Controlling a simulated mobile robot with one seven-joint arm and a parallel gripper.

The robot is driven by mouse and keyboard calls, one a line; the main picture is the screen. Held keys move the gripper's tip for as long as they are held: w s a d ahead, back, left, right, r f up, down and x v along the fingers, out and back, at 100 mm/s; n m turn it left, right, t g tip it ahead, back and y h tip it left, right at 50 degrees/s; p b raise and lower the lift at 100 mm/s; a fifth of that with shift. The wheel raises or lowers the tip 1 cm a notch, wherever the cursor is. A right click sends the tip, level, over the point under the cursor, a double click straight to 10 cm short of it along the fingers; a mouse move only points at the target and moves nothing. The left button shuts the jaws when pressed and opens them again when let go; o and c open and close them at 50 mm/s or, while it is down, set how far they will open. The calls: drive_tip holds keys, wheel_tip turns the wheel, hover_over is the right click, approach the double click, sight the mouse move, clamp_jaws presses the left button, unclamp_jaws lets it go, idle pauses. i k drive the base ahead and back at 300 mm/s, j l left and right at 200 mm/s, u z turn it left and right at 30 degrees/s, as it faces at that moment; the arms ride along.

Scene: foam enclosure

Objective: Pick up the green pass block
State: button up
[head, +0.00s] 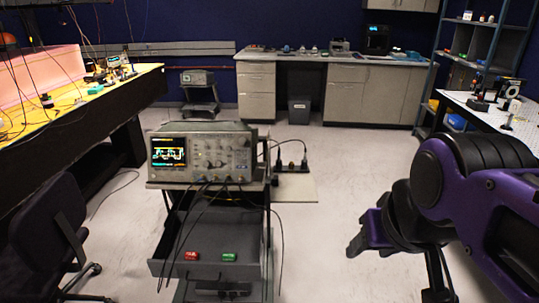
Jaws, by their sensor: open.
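The green pass block (229,257) lies on the grey lower shelf (210,270) of a cart, near its front right. A red block (192,256) lies to its left on the same shelf. My gripper (358,232) is open and empty at the right, over the floor. It is well apart from the green block, to the right of the cart.
An oscilloscope (200,155) stands on the cart's top, above the shelf, and its dark cables hang down in front of the shelf. A black chair (45,235) stands at left. A yellow-topped bench (90,95) runs along the left. Floor is clear between cart and my arm.

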sight(227, 257)
drive_tip(key=j+z, duration=0.15)
drive_tip(key=z, duration=1.05)
drive_tip(key=k+j, duration=0.1)
drive_tip(key=j, duration=0.4)
drive_tip(key=k+j, duration=0.1)
drive_tip(key=j, duration=0.4)
drive_tip(key=k+j, duration=0.1)
drive_tip(key=j, duration=0.4)
drive_tip(key=k+j, duration=0.1)
drive_tip(key=j, duration=0.9)
drive_tip(key=k+z, duration=0.05)
